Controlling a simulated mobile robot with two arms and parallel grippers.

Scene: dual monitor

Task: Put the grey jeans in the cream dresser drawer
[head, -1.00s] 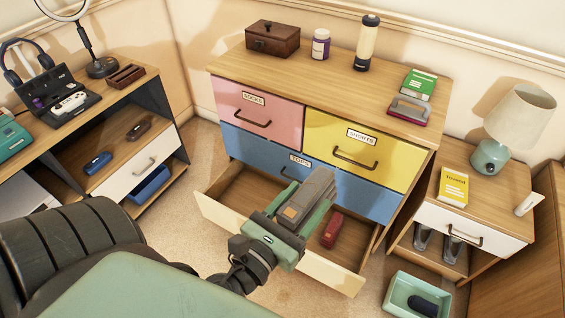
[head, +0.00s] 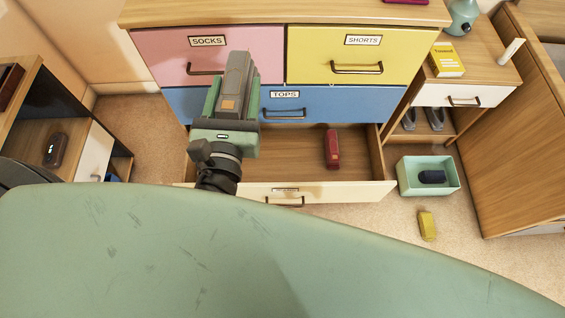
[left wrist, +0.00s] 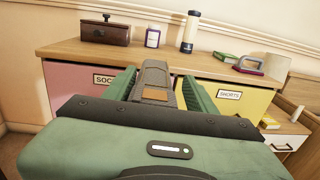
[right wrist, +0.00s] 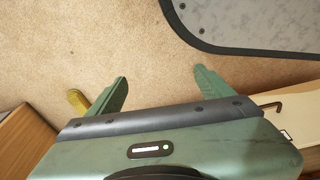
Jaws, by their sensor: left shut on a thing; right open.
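The grey jeans (head: 237,76) are a folded grey bundle with a brown patch. My left gripper (head: 231,100) is shut on them; the jeans also show between its fingers in the left wrist view (left wrist: 154,84). The cream dresser drawer (head: 340,191) is the lowest one and stands pulled open. A folded red item (head: 332,148) lies inside it. In the head view the jeans and left gripper overlap the drawer's left part and the fronts above. My right gripper (right wrist: 161,84) is open and empty over the carpet in the right wrist view.
The pink (head: 160,50), yellow (head: 310,60) and blue (head: 350,104) drawers above are shut. A mint bin (head: 404,184) with a dark item stands on the carpet at right, near a yellow item (head: 427,226). A nightstand (head: 505,72) is beside the dresser.

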